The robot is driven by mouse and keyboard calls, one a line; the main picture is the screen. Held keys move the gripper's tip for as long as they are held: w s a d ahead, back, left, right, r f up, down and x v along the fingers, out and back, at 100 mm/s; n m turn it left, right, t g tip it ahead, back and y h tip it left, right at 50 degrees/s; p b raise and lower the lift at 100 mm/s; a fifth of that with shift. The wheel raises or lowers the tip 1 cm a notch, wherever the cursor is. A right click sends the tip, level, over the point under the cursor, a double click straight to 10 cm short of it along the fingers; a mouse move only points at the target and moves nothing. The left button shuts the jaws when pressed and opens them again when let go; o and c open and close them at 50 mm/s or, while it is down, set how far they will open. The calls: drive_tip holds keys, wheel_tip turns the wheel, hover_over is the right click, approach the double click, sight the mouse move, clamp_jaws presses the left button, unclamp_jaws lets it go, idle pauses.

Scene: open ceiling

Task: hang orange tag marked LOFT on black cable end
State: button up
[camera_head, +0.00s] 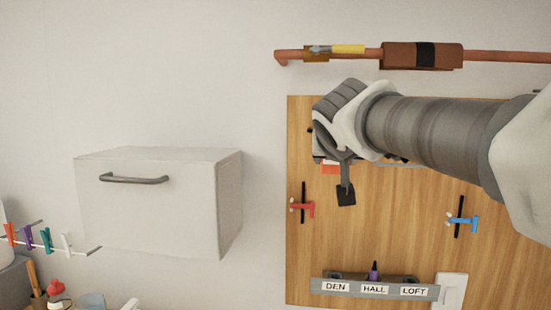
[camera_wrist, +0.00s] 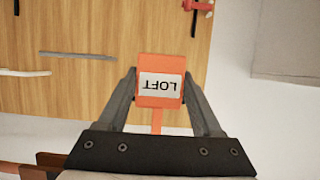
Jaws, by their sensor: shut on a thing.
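The orange tag (camera_wrist: 160,101) is in my gripper, and its white label reads LOFT, upside down in the wrist view. My gripper (camera_wrist: 160,82) is shut on the tag, one finger at each side. In the head view, my gripper (camera_head: 345,190) is in front of the upper left of the wooden board, and only a bit of the orange tag (camera_head: 329,169) shows beside it. In the head view my arm mostly hides that area.
The wooden board (camera_head: 390,240) holds a red clip (camera_head: 304,208), a blue clip (camera_head: 463,221) and a strip (camera_head: 375,289) labelled DEN, HALL, LOFT. A white cabinet (camera_head: 150,205) juts out left; a copper pipe (camera_head: 505,56) runs above.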

drive_tip(key=shift+f, duration=0.1)
drive_tip(key=w+d, duration=0.1)
drive_tip(key=w, duration=0.6)
drive_tip(key=shift+w+d+p, duration=0.3)
drive_tip(key=shift+w+p, duration=0.1)
drive_tip(key=shift+p, duration=0.05)
drive_tip(key=shift+b, duration=0.4)
idle(1.5)
drive_tip(key=shift+f+b, duration=0.7)
drive_tip(key=shift+b, duration=0.2)
idle(0.4)
drive_tip(key=o, duration=1.4)
